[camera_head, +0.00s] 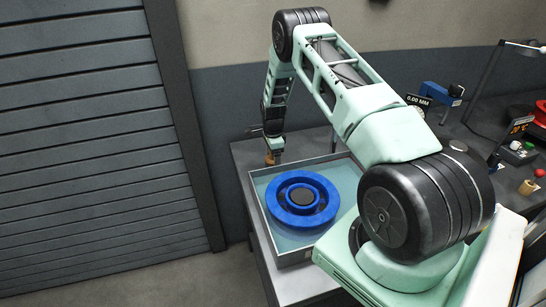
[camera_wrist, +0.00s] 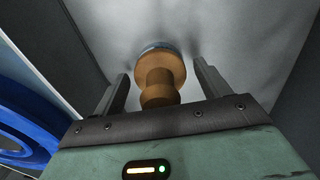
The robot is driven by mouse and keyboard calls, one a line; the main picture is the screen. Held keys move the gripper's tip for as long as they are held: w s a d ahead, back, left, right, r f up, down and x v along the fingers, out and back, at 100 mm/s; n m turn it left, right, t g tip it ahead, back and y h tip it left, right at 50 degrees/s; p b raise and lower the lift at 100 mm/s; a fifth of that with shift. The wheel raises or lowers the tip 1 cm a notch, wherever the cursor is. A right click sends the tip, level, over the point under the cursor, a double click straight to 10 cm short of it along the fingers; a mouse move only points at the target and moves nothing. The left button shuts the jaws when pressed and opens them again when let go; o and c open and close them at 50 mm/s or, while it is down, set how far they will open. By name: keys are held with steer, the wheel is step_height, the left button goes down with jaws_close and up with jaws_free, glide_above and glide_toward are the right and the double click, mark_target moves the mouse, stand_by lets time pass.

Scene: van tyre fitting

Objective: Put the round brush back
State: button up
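The round brush (camera_wrist: 160,75), with a turned wooden handle and a pale blue rim at its far end, is in the middle of the wrist view. It is against a grey surface. In the head view the brush (camera_head: 275,144) is a small orange-brown shape at the table's back left corner, mostly hidden by my gripper (camera_head: 272,153). In the wrist view my gripper (camera_wrist: 160,70) is open, one finger on each side of the handle, with a visible gap on both sides. The bristles are not clearly seen.
A shallow tray (camera_head: 262,222) holding a blue wheel-like ring (camera_head: 323,183) is close by on the grey table (camera_head: 240,156). The ring shows at the left of the wrist view (camera_wrist: 15,95). A digital display (camera_head: 418,101), lamp (camera_head: 487,80) and small items stand at the right.

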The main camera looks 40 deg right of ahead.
step_height(320, 180, up, 12)
steer(key=b, duration=0.3)
steer(key=shift+b, duration=0.4)
steer(key=s+a+r+n+y, duration=0.1)
steer(key=s+a+r+n, duration=0.3)
steer(key=a, duration=0.7)
steer(key=s+a+r+n, duration=0.2)
steer(key=a+r+n, duration=0.3)
steer(key=a, duration=0.5)
steer(key=s+a+r+n+y, duration=0.1)
steer(key=s+a+r+n, duration=0.2)
steer(key=a+n, duration=0.55)
steer(key=s+a+r+n, duration=0.1)
steer(key=s+a+n, duration=0.3)
steer(key=s, duration=0.4)
steer(key=s+a+r+n+h, duration=0.1)
steer(key=s+a+n, duration=0.3)
steer(key=s, duration=0.5)
steer(key=s+a+r+n, duration=0.1)
steer(key=s+a+n, duration=0.3)
steer(key=s, duration=0.5)
steer(key=shift+a+n, duration=0.2)
steer(key=shift+n, duration=0.55)
